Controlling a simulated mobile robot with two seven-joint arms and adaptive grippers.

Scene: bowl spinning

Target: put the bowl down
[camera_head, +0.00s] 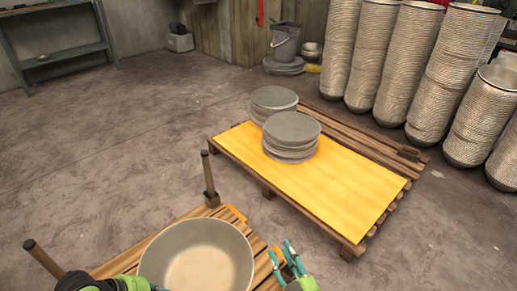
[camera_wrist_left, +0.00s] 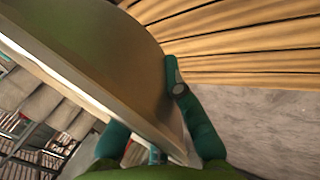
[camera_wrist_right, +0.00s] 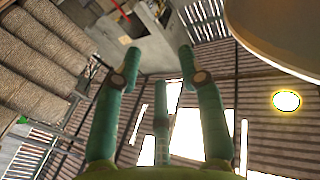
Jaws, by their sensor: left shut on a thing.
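The large pale metal bowl (camera_head: 198,258) is at the bottom of the head view, opening upward, over a slatted wooden surface (camera_head: 262,271). I cannot tell whether its base touches the slats. My left gripper is shut on the bowl's left rim, partly cut off by the head view's lower edge. In the left wrist view its green fingers (camera_wrist_left: 147,98) are on both sides of the bowl wall (camera_wrist_left: 100,45). My right gripper (camera_head: 284,256) is open and empty, just right of the bowl. In the right wrist view its fingers (camera_wrist_right: 160,55) are spread, with the bowl (camera_wrist_right: 285,25) at upper right.
A low pallet with a yellow top (camera_head: 345,187) stands beyond, bearing two stacks of grey discs (camera_head: 291,135). Upright posts (camera_head: 209,175) rise at the slatted surface's corners. Tall bowl stacks (camera_head: 395,75) stand at the right. Bare floor (camera_head: 110,150) lies to the left.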

